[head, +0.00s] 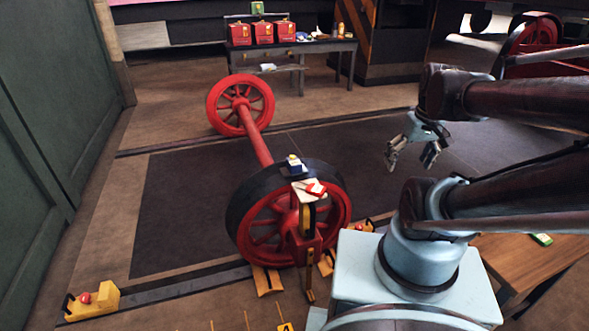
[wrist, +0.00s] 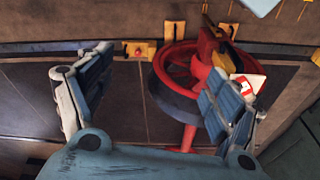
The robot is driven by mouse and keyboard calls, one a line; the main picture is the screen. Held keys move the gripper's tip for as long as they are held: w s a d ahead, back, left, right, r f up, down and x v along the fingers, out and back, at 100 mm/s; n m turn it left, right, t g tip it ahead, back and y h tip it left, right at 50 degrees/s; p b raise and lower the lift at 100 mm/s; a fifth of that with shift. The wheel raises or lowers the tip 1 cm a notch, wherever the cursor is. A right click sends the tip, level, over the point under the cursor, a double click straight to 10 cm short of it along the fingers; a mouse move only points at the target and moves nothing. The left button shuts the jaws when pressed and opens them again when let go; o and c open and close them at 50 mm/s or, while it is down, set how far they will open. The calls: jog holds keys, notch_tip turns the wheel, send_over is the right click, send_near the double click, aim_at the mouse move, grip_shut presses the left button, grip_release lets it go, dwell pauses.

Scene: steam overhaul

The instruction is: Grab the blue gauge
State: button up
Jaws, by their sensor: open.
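The near red wheel (head: 262,238) joins a far wheel by a red axle. Yellow chocks (head: 95,300) stand along the rail. A back table (head: 285,47) holds red boxes. Dark floor is clear around the axle.

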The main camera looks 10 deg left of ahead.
jog(key=w+a+r+n+g+y, duration=0.1)
jog(key=w+a+r+n, duration=0.3)
jog(key=w+a+n, duration=0.3)
jog(key=n+g+y, duration=0.2)
jog(key=n+g, duration=0.1)
jog(key=n, duration=1.1)
send_over(295, 160)
jog(key=w+d, duration=0.4)
jog(key=d, duration=0.1)
notch_tip(295, 160, down, 7)
jog(key=x, duration=1.1)
jog(key=shift+s+a+f, duration=0.25)
jog(key=shift+s, duration=0.15)
jog(key=shift+s+d+x, duration=0.1)
jog(key=shift+x, duration=1.25)
jog(key=shift+s+d+x, duration=0.1)
jog(key=shift+x, duration=1.25)
jog(key=c, duration=1.4)
